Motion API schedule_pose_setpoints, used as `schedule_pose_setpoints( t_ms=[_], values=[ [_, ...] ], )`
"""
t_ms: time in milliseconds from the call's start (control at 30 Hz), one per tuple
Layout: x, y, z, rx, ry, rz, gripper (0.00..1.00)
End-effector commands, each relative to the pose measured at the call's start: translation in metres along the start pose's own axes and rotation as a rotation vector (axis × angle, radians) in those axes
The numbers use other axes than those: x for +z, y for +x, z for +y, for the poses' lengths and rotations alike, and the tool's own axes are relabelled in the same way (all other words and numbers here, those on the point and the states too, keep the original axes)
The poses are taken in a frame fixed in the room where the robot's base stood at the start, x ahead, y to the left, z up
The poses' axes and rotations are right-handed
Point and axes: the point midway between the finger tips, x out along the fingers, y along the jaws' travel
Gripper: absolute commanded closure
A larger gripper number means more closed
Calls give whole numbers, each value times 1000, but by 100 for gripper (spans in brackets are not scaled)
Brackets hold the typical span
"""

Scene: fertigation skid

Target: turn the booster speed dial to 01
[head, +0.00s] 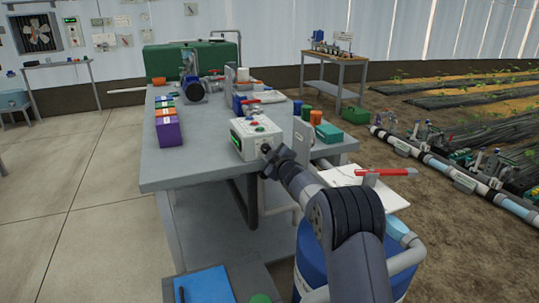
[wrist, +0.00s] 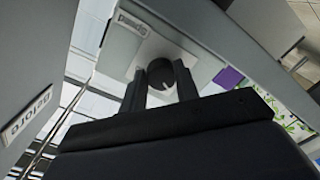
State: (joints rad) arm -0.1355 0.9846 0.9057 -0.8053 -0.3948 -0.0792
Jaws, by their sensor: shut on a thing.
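The white control box (head: 257,138) stands on the grey bench, with a green display on its left side and red and green buttons on top. My gripper (head: 269,154) is at the box's near face, and the arm hides the dial there. In the wrist view the dark round dial (wrist: 155,48) sits on a pale plate beside a label reading "Speed" (wrist: 133,23), seen upside down. My gripper's two dark fingers (wrist: 163,80) are shut on the dial, one on each side. A small white mark shows between the fingers. The display's number is too small to read.
The grey bench (head: 180,180) also carries coloured bins (head: 168,131), a pump (head: 191,90), several bottles and a teal case (head: 328,133). A blue barrel (head: 310,265) and a red-handled valve (head: 385,172) stand close to my arm.

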Motion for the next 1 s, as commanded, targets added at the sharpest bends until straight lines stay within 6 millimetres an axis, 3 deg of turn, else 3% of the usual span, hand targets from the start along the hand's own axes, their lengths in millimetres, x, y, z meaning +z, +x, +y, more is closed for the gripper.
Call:
schedule_pose_setpoints(
  t_ms=[367,400,633,1000],
  values=[
    [0,0,-1,-1,-7,0,93],
    [0,0,-1,-1,-7,0,68],
    [0,0,0,-1,-5,0,49],
    [0,-4,0,-1,-4,0,49]
  ],
)
